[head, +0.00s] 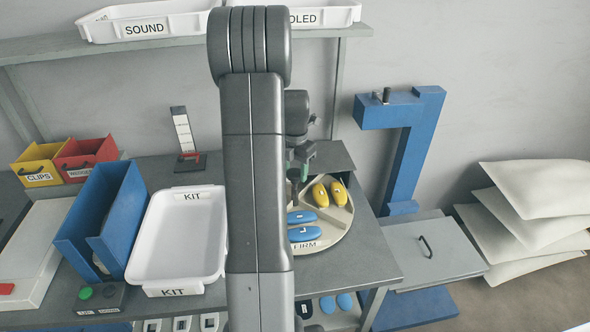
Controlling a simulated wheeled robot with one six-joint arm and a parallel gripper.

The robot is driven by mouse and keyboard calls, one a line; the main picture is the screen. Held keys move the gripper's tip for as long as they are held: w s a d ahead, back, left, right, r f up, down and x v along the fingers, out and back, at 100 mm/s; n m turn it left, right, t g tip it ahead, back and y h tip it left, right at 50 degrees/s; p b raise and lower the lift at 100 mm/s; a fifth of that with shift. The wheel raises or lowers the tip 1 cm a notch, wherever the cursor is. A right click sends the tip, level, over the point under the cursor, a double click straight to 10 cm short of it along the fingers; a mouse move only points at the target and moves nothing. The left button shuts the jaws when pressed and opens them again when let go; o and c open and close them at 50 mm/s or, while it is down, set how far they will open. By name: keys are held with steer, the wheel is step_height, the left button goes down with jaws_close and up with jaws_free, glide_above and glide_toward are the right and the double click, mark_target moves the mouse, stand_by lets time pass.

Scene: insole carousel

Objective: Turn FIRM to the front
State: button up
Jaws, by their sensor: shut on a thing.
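The round cream carousel (337,232) sits on the grey bench, its left part hidden behind my arm. Its FIRM label (304,243) is at the front edge, partly covered by my arm at its left. Two blue insoles (313,233) lie just behind that label. Two yellow insoles (330,194) lie in the section at the back right. My gripper (297,182) points down over the back left of the carousel. It is shut on what looks like a dark upright part of the carousel; the grip is mostly hidden.
A white KIT tray (178,237) and a blue holder (103,213) stand to the left. Yellow and red bins (62,162) are at the back left. A blue frame (410,150) stands right of the bench. White sheets (530,200) are stacked at far right.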

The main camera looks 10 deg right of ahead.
steer(key=shift+w+r, duration=0.1)
steer(key=o, duration=1.4)
steer(key=shift+c, duration=0.2)
step_height(320, 180, up, 14)
steer(key=b, duration=0.1)
steer(key=shift+f, duration=0.25)
step_height(320, 180, down, 14)
steer(key=shift+r+p, duration=0.15)
steer(key=shift+p, duration=0.35)
